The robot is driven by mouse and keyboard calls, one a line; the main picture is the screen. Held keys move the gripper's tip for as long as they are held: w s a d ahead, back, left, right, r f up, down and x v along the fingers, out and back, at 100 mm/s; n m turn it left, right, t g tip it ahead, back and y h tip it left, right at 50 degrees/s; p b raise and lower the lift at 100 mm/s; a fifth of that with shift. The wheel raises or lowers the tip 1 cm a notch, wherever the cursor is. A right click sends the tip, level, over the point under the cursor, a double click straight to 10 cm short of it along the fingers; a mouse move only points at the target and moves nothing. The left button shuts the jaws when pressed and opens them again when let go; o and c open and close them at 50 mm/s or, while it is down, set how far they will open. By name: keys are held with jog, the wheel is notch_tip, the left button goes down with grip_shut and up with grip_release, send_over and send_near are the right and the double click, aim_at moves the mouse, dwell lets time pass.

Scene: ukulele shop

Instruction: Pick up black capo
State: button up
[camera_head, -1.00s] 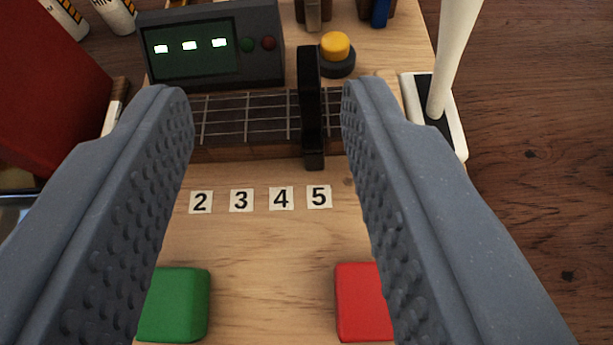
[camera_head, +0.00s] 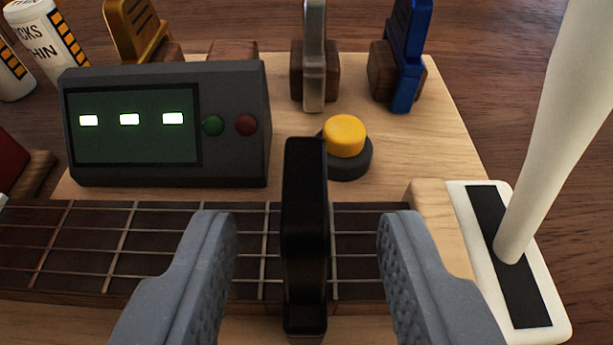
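The black capo (camera_head: 305,225) stands upright across the fretboard (camera_head: 90,245), near its right end. My gripper (camera_head: 307,225) is open, with one grey finger on each side of the capo. A gap shows between the capo and each finger, so neither appears to touch it. The capo sits a little nearer the middle of the gap between the fingers than to either finger. The capo's lower end overhangs the near edge of the fretboard.
Behind the fretboard are a dark display box (camera_head: 165,125) and a yellow button (camera_head: 344,136). Silver (camera_head: 314,60), blue (camera_head: 408,55) and gold (camera_head: 138,30) capos stand at the back. A white post (camera_head: 560,130) on a white base (camera_head: 545,310) rises close on the right.

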aim_at(306, 177)
jog(key=shift+p+x, duration=0.65)
jog(key=shift+x, duration=2.2)
jog(key=shift+c, duration=0.3)
grip_shut()
